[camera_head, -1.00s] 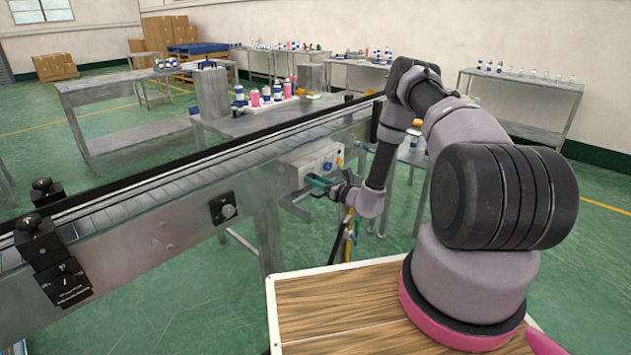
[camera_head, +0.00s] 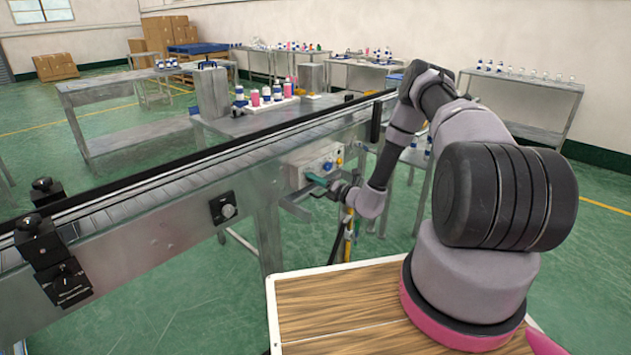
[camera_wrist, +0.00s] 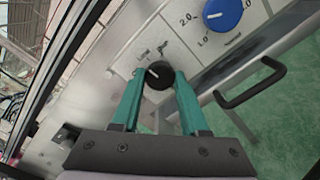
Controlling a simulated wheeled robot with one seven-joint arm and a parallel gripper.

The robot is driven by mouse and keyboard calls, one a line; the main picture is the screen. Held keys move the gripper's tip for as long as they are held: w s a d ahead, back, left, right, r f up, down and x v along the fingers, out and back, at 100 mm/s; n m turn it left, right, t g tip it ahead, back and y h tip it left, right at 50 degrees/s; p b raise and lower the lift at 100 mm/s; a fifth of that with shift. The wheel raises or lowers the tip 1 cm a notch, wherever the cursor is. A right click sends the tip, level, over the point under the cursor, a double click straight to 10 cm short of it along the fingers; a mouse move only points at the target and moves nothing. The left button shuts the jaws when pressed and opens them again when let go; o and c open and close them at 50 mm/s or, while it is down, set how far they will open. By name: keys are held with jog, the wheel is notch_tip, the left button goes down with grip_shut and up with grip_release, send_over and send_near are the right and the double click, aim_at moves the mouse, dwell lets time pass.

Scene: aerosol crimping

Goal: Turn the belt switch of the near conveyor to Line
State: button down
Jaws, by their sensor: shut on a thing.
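The near conveyor (camera_head: 150,205) runs diagonally across the head view, with a grey control box (camera_head: 313,162) on its side. In the wrist view the belt switch is a black round knob (camera_wrist: 158,75) with a white pointer mark, on a pale panel with small lettering above it. The pointer is tilted to the upper left; the lettering is too small to read surely. My gripper (camera_wrist: 157,82) has its green fingers shut on the knob, one on each side. In the head view my gripper (camera_head: 315,180) is at the control box, and the knob is hidden there.
A blue dial (camera_wrist: 222,14) with numbers sits right of the knob. A black handle (camera_wrist: 250,83) sticks out at the right. Coloured hoses (camera_head: 348,240) hang below my gripper. Another knob plate (camera_head: 223,208) is on the conveyor side. Tables with bottles stand behind.

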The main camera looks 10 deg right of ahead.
jog(key=shift+m, duration=0.3)
jog(key=shift+c, duration=2.1)
grip_release()
jog(key=v, duration=1.1)
